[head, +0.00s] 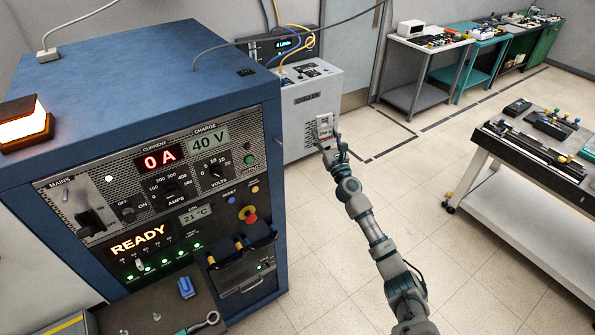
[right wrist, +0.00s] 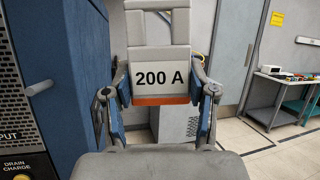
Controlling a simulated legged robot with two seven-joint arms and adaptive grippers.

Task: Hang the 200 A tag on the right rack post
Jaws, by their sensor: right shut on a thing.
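The 200 A tag (right wrist: 161,65) is a pale grey plate with black lettering and an orange lower edge. In the right wrist view it stands upright between the two fingers of my right gripper (right wrist: 162,95), which is shut on it. In the head view the tag (head: 325,124) shows small at the tip of my right gripper (head: 332,146), held up in front of the grey cabinet, to the right of the blue power cabinet. I cannot make out a rack post in either view. My left gripper is not in view.
The blue power cabinet (head: 150,85) fills the left, its display reading 0 A and READY. The grey cabinet (head: 318,88) stands behind it. A cart (head: 540,180) with tools is at the right. Benches (head: 415,95) line the back wall. Open floor (head: 480,245) lies between.

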